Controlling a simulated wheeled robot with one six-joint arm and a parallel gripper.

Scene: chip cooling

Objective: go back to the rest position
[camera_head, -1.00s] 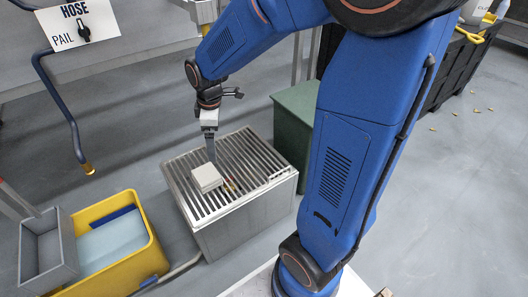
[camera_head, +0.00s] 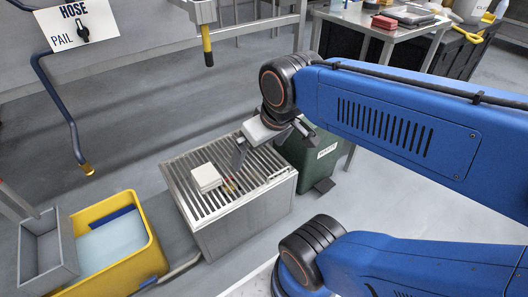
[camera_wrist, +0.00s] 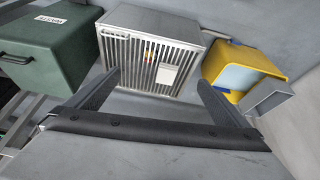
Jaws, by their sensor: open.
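My gripper (camera_wrist: 150,92) is open and empty in the wrist view, its two fingers spread apart with floor and the grated metal box beyond them. In the head view my gripper (camera_head: 240,156) hangs near the back right of the grated box (camera_head: 233,215), seemingly above it. The arm is bent, with its blue links reaching in from the right. A small white block (camera_head: 206,177) lies on the grate, apart from my gripper. The same grated box (camera_wrist: 145,82) and white block (camera_wrist: 166,75) show in the wrist view. Small reddish and yellowish bits (camera_head: 231,184) lie beside the block.
A yellow tub (camera_head: 152,256) with a grey bin (camera_head: 45,250) stands at the left. A green waste bin (camera_head: 322,150) is right of the grated box. A hose (camera_head: 62,110) hangs at the left. A metal table (camera_head: 395,28) stands at the back right.

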